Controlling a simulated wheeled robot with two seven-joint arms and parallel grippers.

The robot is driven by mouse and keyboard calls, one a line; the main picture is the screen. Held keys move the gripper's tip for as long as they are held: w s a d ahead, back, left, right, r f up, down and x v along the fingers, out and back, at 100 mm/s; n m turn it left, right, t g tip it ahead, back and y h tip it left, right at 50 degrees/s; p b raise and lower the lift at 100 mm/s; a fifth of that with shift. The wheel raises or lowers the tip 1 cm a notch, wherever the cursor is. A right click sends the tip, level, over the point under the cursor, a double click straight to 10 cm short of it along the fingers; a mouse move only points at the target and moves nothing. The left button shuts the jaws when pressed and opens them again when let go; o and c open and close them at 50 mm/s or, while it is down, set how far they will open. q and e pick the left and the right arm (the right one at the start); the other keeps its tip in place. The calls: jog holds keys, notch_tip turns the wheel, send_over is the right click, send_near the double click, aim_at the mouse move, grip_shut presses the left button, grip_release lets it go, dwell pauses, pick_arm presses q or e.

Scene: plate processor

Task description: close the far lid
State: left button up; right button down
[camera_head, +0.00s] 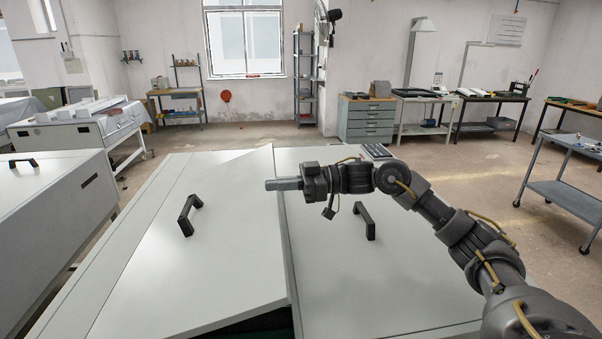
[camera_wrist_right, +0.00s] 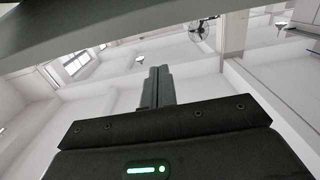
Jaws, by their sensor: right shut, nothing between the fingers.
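The plate processor has two pale lids with black handles. The left lid (camera_head: 185,260) is partly raised: its right edge stands above the machine, with a dark gap below it at the front. Its handle (camera_head: 189,215) is on its left part. The right lid (camera_head: 335,275) lies flat, with its handle (camera_head: 366,221) below my right forearm. My right gripper (camera_head: 283,184) is shut and empty, pointing left at the raised right edge of the left lid; I cannot tell whether it touches. In the right wrist view, the shut fingers (camera_wrist_right: 157,88) show below a grey edge. My left gripper is out of view.
Another pale machine (camera_head: 60,215) with a black handle stands at the left. A grey cart (camera_head: 568,185) stands at the right. Workbenches and a drawer cabinet (camera_head: 366,120) line the back wall. Open floor lies behind the processor.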

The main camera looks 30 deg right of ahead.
jog(key=f, duration=0.1)
jog(key=d+f, duration=0.1)
jog(key=f+p, duration=0.1)
jog(key=shift+s+d+f, duration=0.2)
jog(key=shift+s+f, duration=0.1)
jog(key=shift+f, duration=0.1)
